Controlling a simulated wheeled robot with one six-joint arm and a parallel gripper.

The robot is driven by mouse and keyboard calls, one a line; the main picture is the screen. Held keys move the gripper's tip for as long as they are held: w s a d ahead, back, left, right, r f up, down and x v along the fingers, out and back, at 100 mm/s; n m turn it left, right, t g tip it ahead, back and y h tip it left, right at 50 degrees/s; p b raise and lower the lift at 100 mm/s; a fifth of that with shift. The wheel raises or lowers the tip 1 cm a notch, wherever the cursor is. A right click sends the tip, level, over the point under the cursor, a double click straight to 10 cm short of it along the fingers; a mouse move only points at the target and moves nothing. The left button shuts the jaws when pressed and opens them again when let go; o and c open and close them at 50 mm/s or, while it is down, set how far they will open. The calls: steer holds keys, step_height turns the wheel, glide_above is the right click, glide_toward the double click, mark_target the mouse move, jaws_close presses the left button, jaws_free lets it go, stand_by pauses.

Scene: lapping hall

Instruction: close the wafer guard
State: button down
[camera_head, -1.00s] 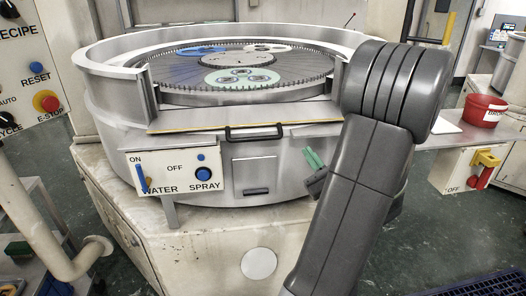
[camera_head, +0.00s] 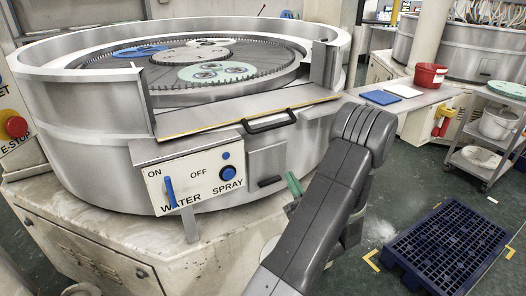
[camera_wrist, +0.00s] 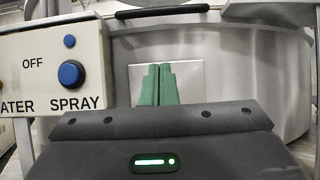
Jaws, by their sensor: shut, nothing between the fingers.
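The wafer guard looks to be the flat grey panel (camera_head: 215,118) with a yellow edge strip and a black bar handle (camera_head: 270,122). It lies folded outward at the gap in the rim wall of the round lapping machine (camera_head: 75,105), so the gap stands open. My gripper (camera_head: 294,185), with green fingers, is in front of the machine's side, below and to the right of the handle, apart from it. In the wrist view, the shut, empty green fingers (camera_wrist: 158,85) point at a square plate on the drum. The handle (camera_wrist: 162,11) crosses the top of that view.
A WATER and SPRAY control box (camera_head: 195,180) juts out left of my gripper, with a blue lever and knob. A blue pallet (camera_head: 447,245) lies on the floor at right. A side table holds a red tub (camera_head: 430,76). A cart (camera_head: 490,125) stands at far right.

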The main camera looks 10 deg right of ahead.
steer(key=p+x, duration=0.1)
steer(key=x, duration=0.3)
steer(key=s+r+p+x, duration=0.1)
steer(key=x, duration=0.3)
steer(key=r+p+x, duration=0.1)
steer(key=x, duration=0.3)
steer(key=shift+d+r, duration=0.2)
steer(key=shift+r, duration=0.2)
steer(key=shift+r+p, duration=0.1)
steer(key=shift+p, duration=0.2)
